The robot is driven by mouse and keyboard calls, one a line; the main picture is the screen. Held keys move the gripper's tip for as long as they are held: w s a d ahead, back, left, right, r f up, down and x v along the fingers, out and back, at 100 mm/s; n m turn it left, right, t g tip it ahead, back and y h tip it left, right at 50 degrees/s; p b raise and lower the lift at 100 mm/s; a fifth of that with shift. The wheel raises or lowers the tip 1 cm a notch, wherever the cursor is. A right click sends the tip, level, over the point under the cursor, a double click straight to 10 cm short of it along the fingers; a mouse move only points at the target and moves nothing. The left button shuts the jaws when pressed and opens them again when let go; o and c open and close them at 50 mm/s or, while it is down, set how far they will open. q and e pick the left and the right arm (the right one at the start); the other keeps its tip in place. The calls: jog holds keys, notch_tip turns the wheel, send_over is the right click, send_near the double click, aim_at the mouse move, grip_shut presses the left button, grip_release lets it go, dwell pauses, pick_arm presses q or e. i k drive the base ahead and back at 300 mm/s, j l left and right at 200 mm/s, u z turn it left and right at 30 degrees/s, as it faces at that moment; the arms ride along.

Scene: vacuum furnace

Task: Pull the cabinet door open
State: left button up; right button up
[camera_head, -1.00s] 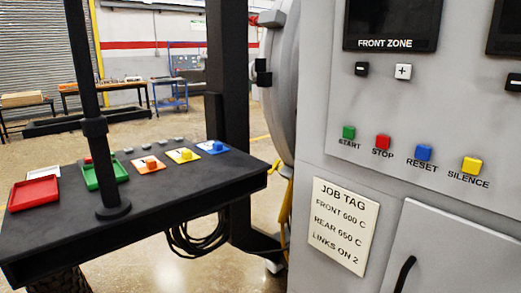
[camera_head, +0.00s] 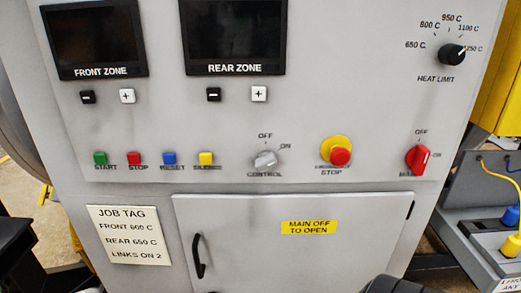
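The cabinet door (camera_head: 300,240) is a grey panel in the lower middle of the head view, and it looks shut against the cabinet. Its black bar handle (camera_head: 198,256) stands upright near the door's left edge. A yellow label (camera_head: 309,227) on the door reads "MAIN OFF TO OPEN". Above the door's right end is the red main switch (camera_head: 418,160), with OFF marked above it and ON to its right; I cannot be sure of its setting. Neither gripper can be made out. A dark rounded part, likely of my arm, shows at the bottom edge, in front of the door.
The control panel above the door holds a grey control knob (camera_head: 265,160), a red stop button (camera_head: 340,156), a heat limit dial (camera_head: 452,54) and several coloured buttons. A job tag (camera_head: 129,236) is left of the door. A grey stand with yellow and blue plugs (camera_head: 510,245) is at right.

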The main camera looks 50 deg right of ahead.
aim_at(334, 243)
jog(key=l+z, duration=0.1)
jog(key=z, duration=1.55)
jog(key=k+l, duration=0.05)
jog(key=l, duration=0.05)
